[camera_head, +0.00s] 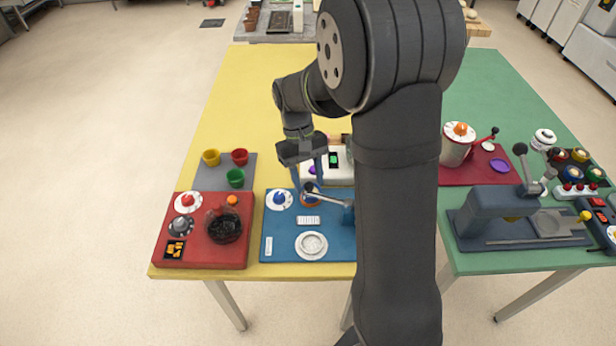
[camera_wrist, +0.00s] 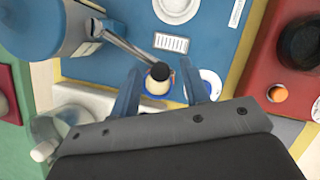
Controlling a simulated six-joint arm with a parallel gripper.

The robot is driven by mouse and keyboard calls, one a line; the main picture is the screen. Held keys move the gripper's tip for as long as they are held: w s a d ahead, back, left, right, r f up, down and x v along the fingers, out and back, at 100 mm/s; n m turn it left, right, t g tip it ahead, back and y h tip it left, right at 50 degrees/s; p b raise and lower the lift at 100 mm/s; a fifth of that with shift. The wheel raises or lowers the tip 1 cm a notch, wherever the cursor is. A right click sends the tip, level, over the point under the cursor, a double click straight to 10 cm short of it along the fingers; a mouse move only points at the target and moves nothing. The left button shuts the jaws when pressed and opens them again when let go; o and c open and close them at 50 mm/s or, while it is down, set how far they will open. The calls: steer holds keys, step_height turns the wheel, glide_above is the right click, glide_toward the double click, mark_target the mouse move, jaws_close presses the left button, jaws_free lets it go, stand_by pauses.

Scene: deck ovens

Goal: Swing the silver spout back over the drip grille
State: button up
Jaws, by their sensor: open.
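The silver spout (camera_wrist: 124,43) runs from a blue rounded body (camera_wrist: 75,28) to a cream knob with a dark top (camera_wrist: 160,74). In the head view the spout (camera_head: 335,201) lies over the blue mat, and my arm partly hides its body. A round pale disc (camera_head: 312,245) and a small slotted white rectangle (camera_head: 308,221) lie nearer the front edge; I cannot tell which is the drip grille. The spout points away from the disc. My gripper (camera_head: 311,187) is open, its fingers on either side of the dark-topped knob. In the wrist view my gripper (camera_wrist: 162,88) shows gaps beside the knob.
A white dial with a blue knob (camera_head: 279,200) is close left of my gripper. A red panel (camera_head: 166,228) stands further left, with a grey mat (camera_head: 210,180) and small cups behind it. A white box (camera_head: 340,172) is close behind.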

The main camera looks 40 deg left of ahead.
jaws_close()
steer(key=s+d+n, duration=0.1)
steer(key=n, duration=0.1)
steer(key=s+d+n+t, duration=0.1)
steer(key=s+n, duration=0.1)
steer(key=shift+t, duration=0.3)
jaws_free()
